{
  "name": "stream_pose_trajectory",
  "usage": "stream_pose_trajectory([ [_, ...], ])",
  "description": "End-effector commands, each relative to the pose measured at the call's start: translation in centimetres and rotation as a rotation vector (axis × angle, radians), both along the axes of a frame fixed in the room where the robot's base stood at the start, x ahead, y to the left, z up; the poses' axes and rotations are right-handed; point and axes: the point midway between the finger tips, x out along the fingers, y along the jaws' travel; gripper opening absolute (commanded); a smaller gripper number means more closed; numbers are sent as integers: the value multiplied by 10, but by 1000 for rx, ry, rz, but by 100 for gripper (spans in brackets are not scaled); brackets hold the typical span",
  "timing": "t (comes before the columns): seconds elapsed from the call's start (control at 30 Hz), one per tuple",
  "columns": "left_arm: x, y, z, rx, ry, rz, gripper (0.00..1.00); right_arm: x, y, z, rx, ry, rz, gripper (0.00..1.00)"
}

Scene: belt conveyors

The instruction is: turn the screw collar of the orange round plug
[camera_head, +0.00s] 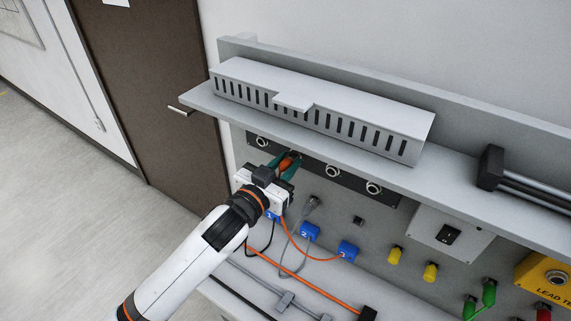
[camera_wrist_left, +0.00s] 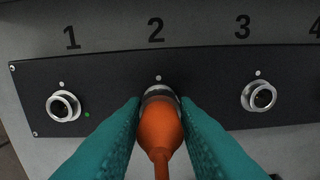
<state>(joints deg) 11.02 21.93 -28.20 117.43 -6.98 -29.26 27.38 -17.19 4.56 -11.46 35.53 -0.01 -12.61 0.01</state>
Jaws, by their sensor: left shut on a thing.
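The orange round plug (camera_wrist_left: 158,128) is at the socket under number 2 on the black panel. Its silver collar (camera_wrist_left: 160,91) shows at the panel face, and its cable end points toward the wrist camera. My left gripper (camera_wrist_left: 160,106) has one teal finger on each side of the plug and is shut on it near the collar. In the head view the plug (camera_head: 287,162) shows as a small orange patch between the teal fingers of my left gripper (camera_head: 285,165). The finger contact is partly hidden there. My right gripper is not in view.
Empty silver sockets 1 (camera_wrist_left: 63,106) and 3 (camera_wrist_left: 259,96) flank the plug on the black panel (camera_wrist_left: 215,113). A grey shelf (camera_head: 330,140) with a slotted cover overhangs the panel. Below are a grey connector (camera_head: 311,203), blue plugs (camera_head: 309,232), cables and yellow plugs (camera_head: 430,271).

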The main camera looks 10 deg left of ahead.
Motion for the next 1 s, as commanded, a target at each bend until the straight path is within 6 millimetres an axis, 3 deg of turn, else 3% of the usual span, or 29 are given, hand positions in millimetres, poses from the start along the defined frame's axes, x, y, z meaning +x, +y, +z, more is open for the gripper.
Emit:
stream_pose_trajectory([
  [1.0, 0, 0, 0, 842, -343, 7, 3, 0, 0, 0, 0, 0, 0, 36],
])
